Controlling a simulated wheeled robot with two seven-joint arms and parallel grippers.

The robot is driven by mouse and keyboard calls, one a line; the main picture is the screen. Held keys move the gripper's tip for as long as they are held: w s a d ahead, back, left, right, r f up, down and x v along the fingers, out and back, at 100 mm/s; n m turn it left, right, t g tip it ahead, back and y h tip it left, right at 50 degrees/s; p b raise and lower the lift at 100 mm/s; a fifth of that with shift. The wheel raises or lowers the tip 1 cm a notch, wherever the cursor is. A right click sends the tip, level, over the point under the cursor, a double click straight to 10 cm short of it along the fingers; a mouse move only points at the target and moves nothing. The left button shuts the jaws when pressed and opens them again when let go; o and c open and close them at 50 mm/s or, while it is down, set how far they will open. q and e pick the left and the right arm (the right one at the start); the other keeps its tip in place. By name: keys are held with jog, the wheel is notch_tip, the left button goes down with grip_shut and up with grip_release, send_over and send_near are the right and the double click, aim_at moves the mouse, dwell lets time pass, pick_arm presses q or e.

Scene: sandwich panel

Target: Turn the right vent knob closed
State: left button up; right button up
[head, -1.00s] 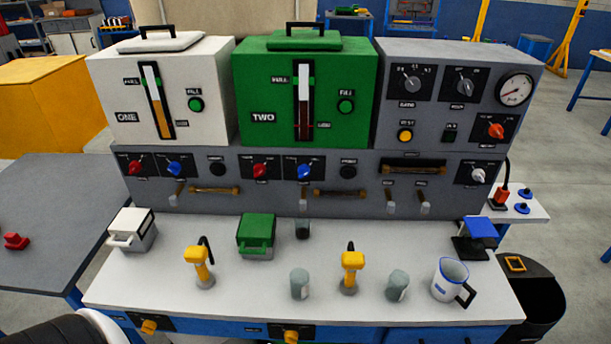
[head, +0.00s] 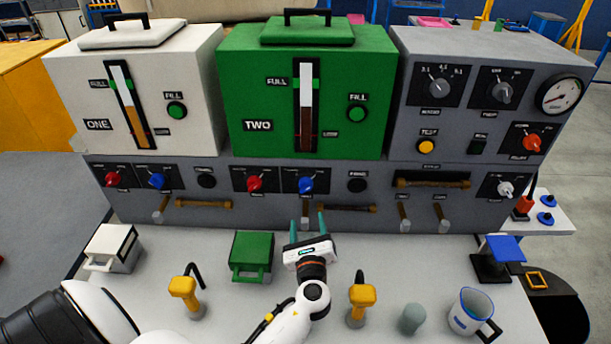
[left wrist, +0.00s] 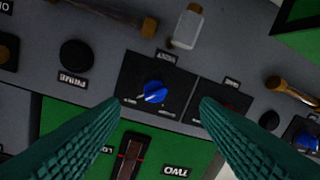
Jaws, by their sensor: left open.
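The right vent knob (head: 305,186) is blue and sits on a black plate on the grey panel, below the green tank marked TWO. It also shows in the left wrist view (left wrist: 154,92), upside down, between and beyond my fingertips. My left gripper (head: 307,227) is open and empty, with teal fingers pointing at the panel just below the knob in the head view. In the left wrist view the fingers (left wrist: 160,103) stand apart, not touching the knob. My right gripper is not in view.
A red knob (head: 254,184) sits left of the vent knob, and a black button (head: 356,185) right of it. A lever (head: 304,209) and a brown handle (head: 346,207) are below. Yellow taps (head: 361,297), a green box (head: 252,256) and a mug (head: 471,312) stand on the counter.

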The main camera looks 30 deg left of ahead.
aim_at(306, 186)
pick_arm(q)
jog(key=shift+m, duration=0.3)
jog(key=x, duration=0.2)
jog(key=p+x, duration=0.1)
jog(key=x, duration=0.2)
jog(key=r+x, duration=0.1)
jog(key=x, duration=0.2)
jog(key=shift+w+d, duration=0.1)
jog(key=shift+d, duration=0.1)
jog(key=shift+p+x, duration=0.3)
jog(key=shift+x, duration=0.85)
jog(key=shift+w+a, duration=0.2)
jog(key=shift+w, duration=0.1)
jog(key=shift+a, duration=0.1)
jog(key=shift+c, duration=1.1)
jog(key=c, duration=0.7)
jog(key=shift+c, duration=0.2)
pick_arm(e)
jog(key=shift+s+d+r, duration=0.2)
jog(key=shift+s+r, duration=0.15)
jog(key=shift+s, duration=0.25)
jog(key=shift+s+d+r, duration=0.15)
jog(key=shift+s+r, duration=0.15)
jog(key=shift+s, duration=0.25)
